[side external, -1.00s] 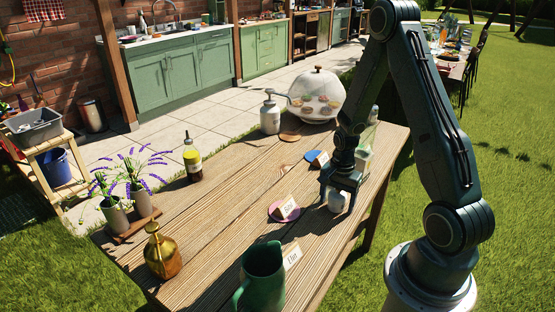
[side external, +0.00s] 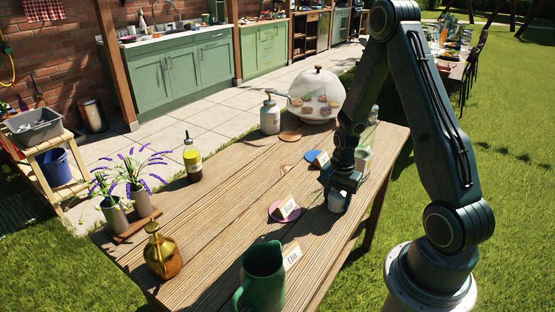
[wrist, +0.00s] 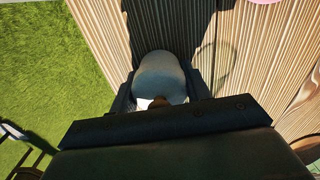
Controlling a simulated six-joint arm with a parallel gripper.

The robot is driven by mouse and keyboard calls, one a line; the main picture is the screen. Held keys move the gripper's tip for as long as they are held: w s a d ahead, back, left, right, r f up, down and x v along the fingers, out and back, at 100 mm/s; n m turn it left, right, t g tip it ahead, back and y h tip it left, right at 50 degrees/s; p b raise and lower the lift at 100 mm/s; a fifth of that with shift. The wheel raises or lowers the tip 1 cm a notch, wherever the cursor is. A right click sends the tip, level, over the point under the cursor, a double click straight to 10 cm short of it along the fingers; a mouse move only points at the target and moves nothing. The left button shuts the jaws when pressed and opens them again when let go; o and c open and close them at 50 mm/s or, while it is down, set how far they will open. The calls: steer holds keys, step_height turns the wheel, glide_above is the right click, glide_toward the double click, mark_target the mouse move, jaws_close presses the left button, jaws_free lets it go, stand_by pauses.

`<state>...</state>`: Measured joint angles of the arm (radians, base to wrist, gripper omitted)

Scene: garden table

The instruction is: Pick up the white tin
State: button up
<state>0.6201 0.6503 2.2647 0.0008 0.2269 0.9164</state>
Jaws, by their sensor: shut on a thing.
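The white tin (side external: 337,202) is at the right side of the wooden table, below my gripper (side external: 339,190). In the wrist view the tin (wrist: 160,76) is a rounded, pale grey-white shape between the two dark fingers. My gripper (wrist: 160,92) is shut on the tin, with one finger on each side. The tin's lower part is hidden in the wrist view, and I cannot tell whether it still touches the table.
A green jug (side external: 263,275) and a brass bottle (side external: 161,252) stand nearer the front. The table's middle (side external: 225,205) is clear.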

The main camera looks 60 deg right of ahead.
steer(key=shift+r, duration=0.15)
step_height(320, 180, up, 20)
stand_by(0.8)
stand_by(0.5)
